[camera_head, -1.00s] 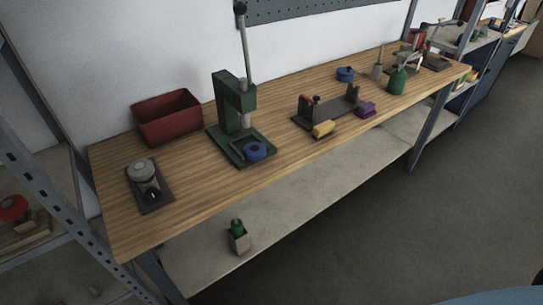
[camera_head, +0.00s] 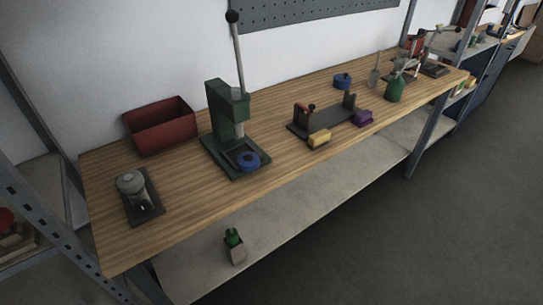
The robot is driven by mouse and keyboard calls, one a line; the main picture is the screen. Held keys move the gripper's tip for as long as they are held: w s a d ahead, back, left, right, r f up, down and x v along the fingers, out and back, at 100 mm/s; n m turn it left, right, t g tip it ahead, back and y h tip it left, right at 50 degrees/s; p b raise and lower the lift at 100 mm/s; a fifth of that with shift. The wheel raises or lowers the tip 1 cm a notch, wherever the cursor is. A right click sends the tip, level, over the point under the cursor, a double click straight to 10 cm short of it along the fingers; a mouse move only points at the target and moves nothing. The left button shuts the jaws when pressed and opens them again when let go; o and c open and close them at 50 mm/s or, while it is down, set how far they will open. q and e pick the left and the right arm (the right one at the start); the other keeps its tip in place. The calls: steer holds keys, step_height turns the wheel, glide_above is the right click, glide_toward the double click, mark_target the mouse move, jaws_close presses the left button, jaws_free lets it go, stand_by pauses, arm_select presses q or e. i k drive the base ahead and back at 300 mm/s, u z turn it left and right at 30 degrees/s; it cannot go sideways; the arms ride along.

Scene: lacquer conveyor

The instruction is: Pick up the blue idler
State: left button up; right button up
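Two blue round parts are in view, and I cannot tell which one is the idler. One blue ring (camera_head: 248,159) with a hole in its middle lies on the base of the green arbor press (camera_head: 226,125), below the ram. The other blue round part (camera_head: 342,81) sits on the wooden bench top (camera_head: 190,197) near its back, behind the dark fixture (camera_head: 328,118). Neither of my grippers shows in the view.
A red bin (camera_head: 161,126) stands left of the press, with a grey device on a dark plate (camera_head: 143,196) before it. A yellow block (camera_head: 319,139), a purple block (camera_head: 363,118) and a green bottle (camera_head: 394,88) stand rightward. Floor (camera_head: 400,240) in front is clear.

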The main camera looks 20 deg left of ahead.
mark_target(247, 161)
steer(key=i, duration=0.85)
steer(key=u, duration=1.7)
